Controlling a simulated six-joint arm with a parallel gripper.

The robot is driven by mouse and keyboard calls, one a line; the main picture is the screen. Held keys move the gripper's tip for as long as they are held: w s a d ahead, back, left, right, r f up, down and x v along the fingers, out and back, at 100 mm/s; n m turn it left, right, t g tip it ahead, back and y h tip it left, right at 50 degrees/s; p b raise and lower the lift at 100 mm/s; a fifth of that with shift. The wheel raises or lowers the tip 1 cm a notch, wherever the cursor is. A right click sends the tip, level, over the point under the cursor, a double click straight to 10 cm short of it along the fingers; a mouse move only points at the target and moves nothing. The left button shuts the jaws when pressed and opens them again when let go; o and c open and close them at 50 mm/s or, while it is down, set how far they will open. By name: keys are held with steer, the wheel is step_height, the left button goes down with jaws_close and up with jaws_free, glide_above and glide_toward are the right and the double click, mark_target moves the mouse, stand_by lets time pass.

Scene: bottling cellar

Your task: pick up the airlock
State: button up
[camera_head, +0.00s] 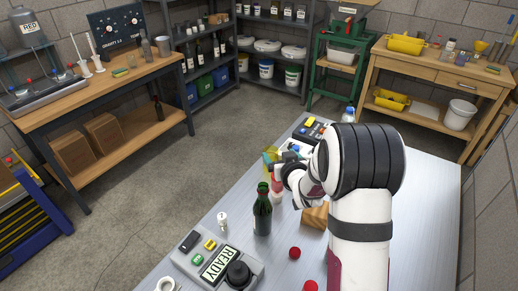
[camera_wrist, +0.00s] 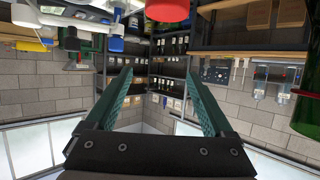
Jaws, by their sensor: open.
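I cannot single out the airlock for certain. A small pale upright piece (camera_head: 223,222) stands on the metal table left of the green bottle, too small to make out. A red and whitish item (camera_head: 277,192) stands just behind the bottle, partly hidden by my arm. In the wrist view a red piece with a white part (camera_wrist: 167,11) shows at the top edge, beyond the fingertips. In the wrist view the gap between the fingers (camera_wrist: 158,95) is empty. The wrist picture looks upside down.
A dark green bottle (camera_head: 262,213) stands near my gripper; it also shows at the right of the wrist view (camera_wrist: 308,115).

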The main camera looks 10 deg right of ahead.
mark_target(278, 188)
step_height(278, 188, down, 9)
steer(key=shift+r, duration=0.1)
steer(key=x, duration=0.2)
steer(key=shift+w+f, duration=0.2)
steer(key=shift+f, duration=0.15)
steer(key=shift+w+f, duration=0.15)
steer(key=shift+w, duration=0.1)
jaws_close()
